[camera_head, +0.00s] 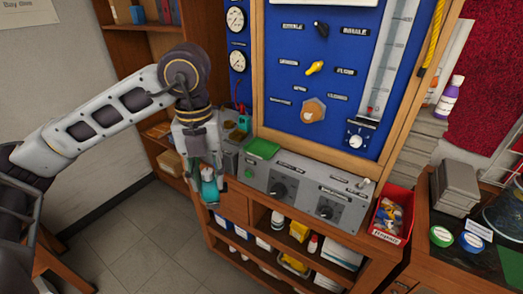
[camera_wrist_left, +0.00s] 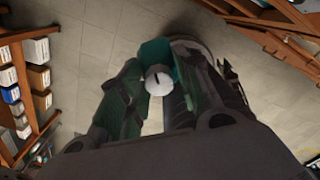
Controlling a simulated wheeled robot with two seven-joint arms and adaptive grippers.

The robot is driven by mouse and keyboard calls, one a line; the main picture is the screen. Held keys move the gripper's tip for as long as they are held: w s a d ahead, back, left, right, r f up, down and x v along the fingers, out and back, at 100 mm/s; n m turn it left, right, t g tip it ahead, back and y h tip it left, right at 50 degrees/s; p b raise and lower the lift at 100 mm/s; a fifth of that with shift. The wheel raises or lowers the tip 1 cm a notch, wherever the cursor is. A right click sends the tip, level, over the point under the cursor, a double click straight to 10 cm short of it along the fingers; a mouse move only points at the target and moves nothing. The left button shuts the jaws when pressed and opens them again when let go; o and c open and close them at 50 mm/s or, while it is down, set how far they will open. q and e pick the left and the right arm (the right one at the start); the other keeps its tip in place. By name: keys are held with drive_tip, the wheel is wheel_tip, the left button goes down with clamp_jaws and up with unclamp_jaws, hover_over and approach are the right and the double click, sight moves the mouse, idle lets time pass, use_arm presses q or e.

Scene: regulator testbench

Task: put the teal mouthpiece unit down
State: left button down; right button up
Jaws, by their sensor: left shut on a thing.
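My left gripper (camera_head: 205,172) comes in from the left in the head view and is shut on the teal mouthpiece unit (camera_head: 209,190). The unit hangs below the fingers, in front of the left end of the bench. In the left wrist view the unit (camera_wrist_left: 157,52) shows as a teal body with a white round part between the fingers (camera_wrist_left: 158,85). Floor tiles show beneath it. The fingers hide part of the unit. My right gripper is not in either view.
A grey control box (camera_head: 305,192) with black knobs stands on the bench, with a green pad (camera_head: 263,149) at its left end. A red bin (camera_head: 393,215) of small parts stands at the right. Shelves (camera_head: 290,235) with bottles and boxes lie below. A blue gauge panel (camera_head: 330,75) rises behind.

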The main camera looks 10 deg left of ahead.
use_arm(q)
drive_tip(key=s+r+n, duration=0.1)
drive_tip(key=n, duration=0.1)
drive_tip(key=s+r+n, duration=0.1)
drive_tip(key=n, duration=0.1)
drive_tip(key=s+r+n, duration=0.1)
drive_tip(key=shift+a+n, duration=0.35)
drive_tip(key=shift+n, duration=0.05)
drive_tip(key=shift+s+a+r+n, duration=0.15)
drive_tip(key=shift+s+r+n, duration=0.4)
drive_tip(key=shift+n, duration=0.4)
drive_tip(key=shift+s+a+r+n, duration=0.1)
drive_tip(key=shift+s+r+n, duration=0.2)
drive_tip(key=shift+s+n, duration=0.5)
drive_tip(key=shift+r+n, duration=0.1)
drive_tip(key=shift+n, duration=0.25)
